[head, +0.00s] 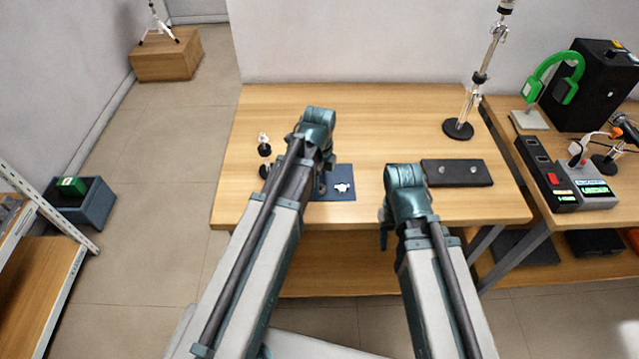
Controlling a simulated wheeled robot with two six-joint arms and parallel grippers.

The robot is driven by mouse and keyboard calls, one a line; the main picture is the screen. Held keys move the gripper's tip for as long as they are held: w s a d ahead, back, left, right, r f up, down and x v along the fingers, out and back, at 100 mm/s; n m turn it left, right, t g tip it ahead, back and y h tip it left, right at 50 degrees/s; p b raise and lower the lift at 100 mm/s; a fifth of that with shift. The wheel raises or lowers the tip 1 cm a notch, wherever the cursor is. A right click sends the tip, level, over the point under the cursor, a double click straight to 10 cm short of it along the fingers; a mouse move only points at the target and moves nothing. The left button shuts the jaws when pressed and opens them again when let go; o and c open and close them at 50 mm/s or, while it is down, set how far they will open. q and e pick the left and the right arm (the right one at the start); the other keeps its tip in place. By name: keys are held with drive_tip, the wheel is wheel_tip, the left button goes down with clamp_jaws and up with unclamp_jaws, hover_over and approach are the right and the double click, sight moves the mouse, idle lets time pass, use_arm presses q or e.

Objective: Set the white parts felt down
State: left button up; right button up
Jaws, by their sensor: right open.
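A small white piece (343,187) lies on a dark blue pad (338,171) on the wooden table; I cannot tell whether this is the white parts felt, and no larger white felt shows. My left gripper (319,188) is mostly hidden behind my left arm, over the left part of the blue pad. I cannot tell whether it is open or holds anything. My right gripper (384,230) hangs beside my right arm near the table's front edge. It is open, mostly hidden, and right of the blue pad.
A black flat pad (456,173) with two small round pieces lies on the right of the table (390,125). A metal stand (458,128) rises behind it. Small dark-and-white items (264,145) stand left of my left arm. The table's back middle is clear.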

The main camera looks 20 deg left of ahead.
use_arm(q)
drive_tip(key=o, duration=0.3)
drive_tip(key=shift+r, duration=0.2)
wheel_tip(320, 180, up, 12)
drive_tip(key=p, duration=1.2)
drive_tip(key=s+d+n+y, duration=0.1)
drive_tip(key=s+d+n, duration=0.9)
drive_tip(key=s+n, duration=0.3)
drive_tip(key=shift+n, duration=1.2)
drive_tip(key=shift+f, duration=0.3)
